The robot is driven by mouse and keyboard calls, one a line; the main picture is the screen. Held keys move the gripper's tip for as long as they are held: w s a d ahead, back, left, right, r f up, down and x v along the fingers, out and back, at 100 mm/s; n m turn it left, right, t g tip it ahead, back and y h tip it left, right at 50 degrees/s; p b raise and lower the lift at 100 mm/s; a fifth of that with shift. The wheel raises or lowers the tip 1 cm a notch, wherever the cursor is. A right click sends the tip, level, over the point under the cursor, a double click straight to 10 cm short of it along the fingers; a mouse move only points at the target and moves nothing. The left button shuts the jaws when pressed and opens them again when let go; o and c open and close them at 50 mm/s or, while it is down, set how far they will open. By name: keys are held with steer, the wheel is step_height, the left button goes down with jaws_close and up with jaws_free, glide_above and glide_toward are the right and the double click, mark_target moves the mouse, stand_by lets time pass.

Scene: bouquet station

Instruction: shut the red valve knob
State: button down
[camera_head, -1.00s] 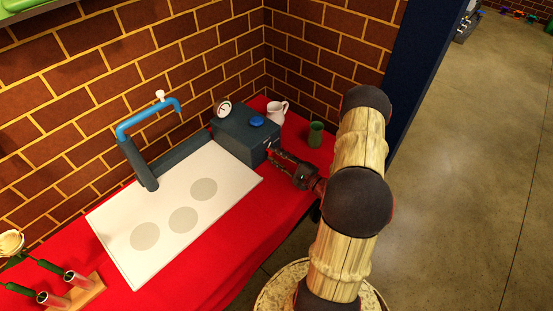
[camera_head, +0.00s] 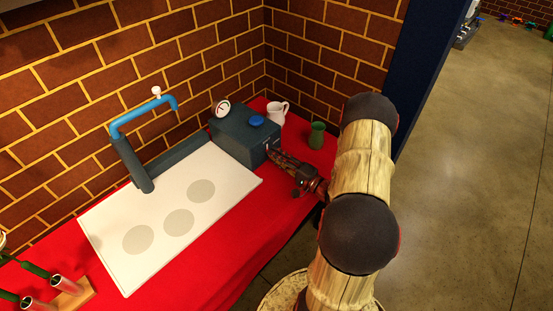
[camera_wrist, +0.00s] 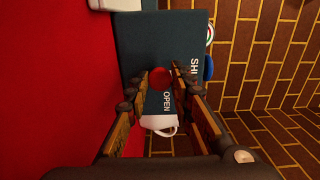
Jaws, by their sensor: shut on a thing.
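The red valve knob (camera_wrist: 160,77) sits on the front face of the dark blue-grey valve box (camera_wrist: 133,45). The box also shows in the head view (camera_head: 240,143) at the back of the table. My gripper (camera_wrist: 165,74) is shut on the knob, with one finger on each side of it. In the head view my gripper (camera_head: 276,155) reaches the box's right-hand face, and the knob is mostly hidden there. White lettering beside the knob reads "OPEN" and, partly covered, "SH".
A blue knob (camera_head: 257,121) and a round gauge (camera_head: 222,109) are on the box. A white jug (camera_head: 277,113) and a green cup (camera_head: 317,135) stand behind my gripper. A white board (camera_head: 170,215) lies left of the box. A brick wall closes the back.

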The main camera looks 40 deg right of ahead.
stand_by(0.4)
steer(key=c, duration=1.7)
jaws_free()
steer(key=shift+o, duration=0.8)
steer(key=shift+s, duration=0.1)
steer(key=s, duration=1.1)
steer(key=shift+s+d, duration=0.4)
